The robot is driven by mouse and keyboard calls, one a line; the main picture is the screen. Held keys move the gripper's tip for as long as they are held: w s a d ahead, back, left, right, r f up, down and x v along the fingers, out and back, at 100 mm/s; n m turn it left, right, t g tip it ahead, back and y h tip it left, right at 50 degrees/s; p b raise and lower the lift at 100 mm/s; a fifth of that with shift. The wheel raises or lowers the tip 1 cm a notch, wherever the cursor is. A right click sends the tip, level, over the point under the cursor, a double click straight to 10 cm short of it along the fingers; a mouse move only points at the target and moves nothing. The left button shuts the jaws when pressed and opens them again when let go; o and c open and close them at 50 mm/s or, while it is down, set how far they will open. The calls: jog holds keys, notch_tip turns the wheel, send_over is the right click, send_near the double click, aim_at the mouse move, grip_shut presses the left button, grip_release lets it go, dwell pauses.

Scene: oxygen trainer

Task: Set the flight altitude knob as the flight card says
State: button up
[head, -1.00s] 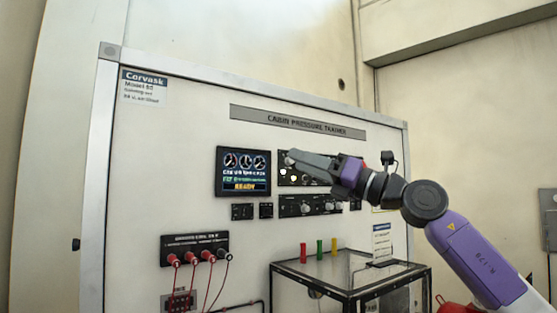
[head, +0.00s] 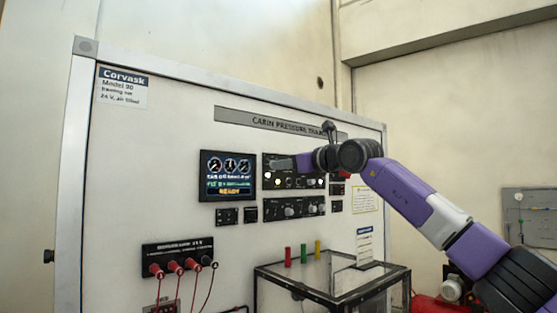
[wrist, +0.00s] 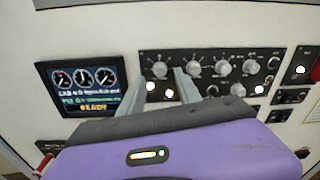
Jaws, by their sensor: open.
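A black knob panel (head: 268,184) sits right of the screen on the cabin pressure trainer. In the wrist view its upper row holds several pale knobs, including a left knob (wrist: 159,69) and a second knob (wrist: 193,69). The labels are too small to read, so I cannot tell which is the flight altitude knob. My gripper (wrist: 164,80) is open and empty, its fingertips in front of the panel's left part, just below the left knob. In the head view my gripper (head: 272,163) covers part of the panel. A small yellow-edged card (head: 366,199) is unreadable; I cannot tell whether it is the flight card.
The lit screen (head: 228,176) shows dials and "READY"; it also shows in the wrist view (wrist: 82,84). A lower control strip (head: 294,208) lies under the panel. A clear box (head: 330,290) with a dark frame stands below. Red cables hang from a jack block (head: 178,257).

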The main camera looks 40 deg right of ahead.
jog(key=shift+w+p, duration=0.7)
jog(key=shift+w, duration=1.05)
grip_shut()
